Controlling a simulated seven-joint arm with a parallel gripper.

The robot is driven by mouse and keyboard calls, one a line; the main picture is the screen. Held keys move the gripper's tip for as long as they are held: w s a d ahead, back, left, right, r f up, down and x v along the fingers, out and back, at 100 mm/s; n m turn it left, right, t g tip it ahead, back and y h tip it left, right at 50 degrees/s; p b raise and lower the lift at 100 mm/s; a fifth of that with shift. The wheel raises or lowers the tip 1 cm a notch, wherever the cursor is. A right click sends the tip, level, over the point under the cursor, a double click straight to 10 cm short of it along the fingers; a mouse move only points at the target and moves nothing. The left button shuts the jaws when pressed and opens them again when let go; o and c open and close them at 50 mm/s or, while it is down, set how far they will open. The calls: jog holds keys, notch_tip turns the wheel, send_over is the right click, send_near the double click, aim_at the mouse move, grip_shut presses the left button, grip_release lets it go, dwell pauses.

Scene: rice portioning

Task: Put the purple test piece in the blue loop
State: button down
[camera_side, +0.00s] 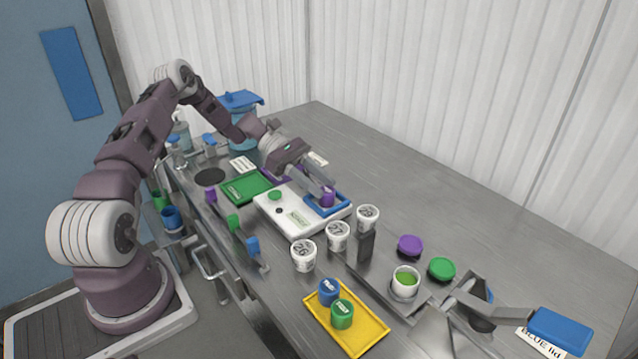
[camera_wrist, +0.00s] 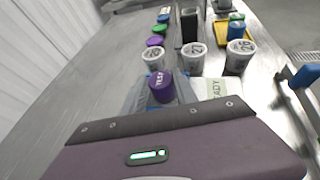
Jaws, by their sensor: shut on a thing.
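The purple test piece (camera_side: 327,197) stands upright at the blue loop (camera_side: 343,207), a blue square frame at the right end of a white plate. My gripper (camera_side: 324,190) reaches down over the loop and is shut on the piece. In the wrist view, the purple piece (camera_wrist: 161,88), marked TEST on its top, sits between the fingers (camera_wrist: 160,97). The loop is mostly hidden there. I cannot tell whether the piece's base touches the surface inside the loop.
Numbered white cups (camera_side: 338,236) stand close in front. A green tray (camera_side: 236,190) lies left, a yellow tray (camera_side: 372,335) with blue and green pieces in front. Purple (camera_side: 410,245) and green (camera_side: 441,269) lids lie right. The back right counter is clear.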

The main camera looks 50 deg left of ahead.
jog(key=c, duration=1)
grip_release()
jog(key=shift+o, duration=0.2)
